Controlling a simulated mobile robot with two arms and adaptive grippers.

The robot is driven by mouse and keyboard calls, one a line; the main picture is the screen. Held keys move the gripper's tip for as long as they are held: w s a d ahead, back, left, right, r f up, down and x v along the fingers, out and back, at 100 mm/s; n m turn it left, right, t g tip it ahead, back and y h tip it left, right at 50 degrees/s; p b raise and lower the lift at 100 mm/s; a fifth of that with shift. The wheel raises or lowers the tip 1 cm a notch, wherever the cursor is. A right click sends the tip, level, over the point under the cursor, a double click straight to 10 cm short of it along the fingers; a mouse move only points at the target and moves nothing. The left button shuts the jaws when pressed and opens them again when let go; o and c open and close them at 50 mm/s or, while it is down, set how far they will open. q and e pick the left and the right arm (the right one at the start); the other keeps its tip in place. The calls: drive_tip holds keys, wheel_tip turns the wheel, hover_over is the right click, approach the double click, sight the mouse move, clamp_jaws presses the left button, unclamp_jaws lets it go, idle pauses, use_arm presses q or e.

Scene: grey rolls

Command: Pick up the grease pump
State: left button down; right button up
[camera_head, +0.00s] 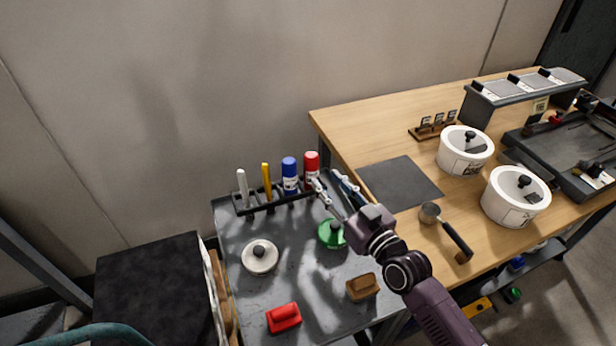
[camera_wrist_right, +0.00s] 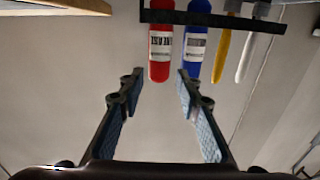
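My right gripper (camera_head: 332,185) is open and empty near the rack's right end. In the right wrist view, which is upside down, the red can (camera_wrist_right: 160,55) lies ahead between the open fingers (camera_wrist_right: 158,75), apart from them; the blue can (camera_wrist_right: 194,45) is beside it. My left gripper is out of view.
A wooden table (camera_head: 365,125) with white canisters adjoins on the right. The wall (camera_head: 150,100) is close behind.

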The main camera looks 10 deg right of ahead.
sight(316, 166)
drive_tip(key=shift+x, duration=0.85)
drive_tip(key=x, duration=0.5)
drive_tip(key=shift+w+p, duration=0.15)
drive_tip(key=shift+p, duration=0.2)
drive_tip(key=c, duration=0.7)
drive_tip(key=shift+r, duration=0.2)
drive_tip(key=shift+c, duration=0.6)
